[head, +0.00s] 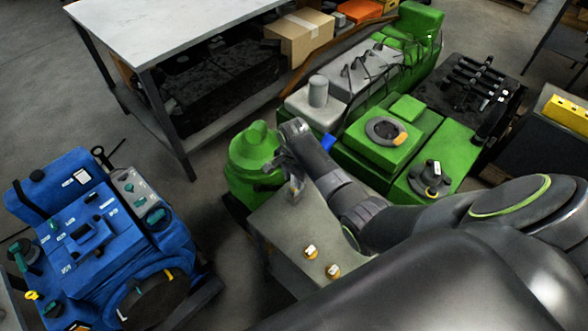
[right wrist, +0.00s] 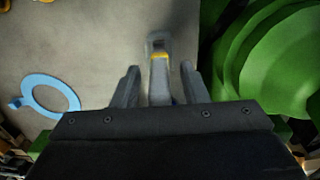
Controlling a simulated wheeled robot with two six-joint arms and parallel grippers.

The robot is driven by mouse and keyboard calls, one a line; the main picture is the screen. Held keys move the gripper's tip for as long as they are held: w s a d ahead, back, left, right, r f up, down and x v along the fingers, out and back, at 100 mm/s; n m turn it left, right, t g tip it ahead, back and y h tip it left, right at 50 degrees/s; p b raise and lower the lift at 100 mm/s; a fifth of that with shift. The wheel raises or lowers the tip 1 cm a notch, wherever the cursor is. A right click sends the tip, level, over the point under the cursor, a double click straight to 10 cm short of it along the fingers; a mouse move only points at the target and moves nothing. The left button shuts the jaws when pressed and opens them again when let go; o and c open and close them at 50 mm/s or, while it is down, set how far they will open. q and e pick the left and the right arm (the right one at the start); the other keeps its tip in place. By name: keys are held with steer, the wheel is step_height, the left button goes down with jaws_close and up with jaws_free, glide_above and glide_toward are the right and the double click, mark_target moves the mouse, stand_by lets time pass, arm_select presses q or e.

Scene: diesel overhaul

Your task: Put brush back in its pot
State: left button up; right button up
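My right gripper (head: 291,168) is over the far end of a grey bench top. In the right wrist view, the right gripper (right wrist: 158,82) has its fingers apart. Between them is a grey handle-like piece (right wrist: 160,68) with a yellow band and a loop end, perhaps the brush. Gaps show on both sides of it, and its lower part is hidden by the gripper. A light blue ring (right wrist: 48,94) with a small tab lies on the bench top to the left; I cannot tell whether it is the pot. My left gripper is not in view.
The grey bench top (head: 274,222) carries two small yellow-and-white pieces (head: 310,252) (head: 332,271) at its near side. A rounded green machine part (head: 252,150) stands close beyond it. A blue engine (head: 90,240) is at left, a green engine (head: 385,130) behind my arm.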

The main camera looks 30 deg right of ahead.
step_height(320, 180, up, 12)
steer(key=shift+f+b, duration=0.1)
steer(key=shift+b, duration=0.5)
steer(key=shift+f, duration=0.1)
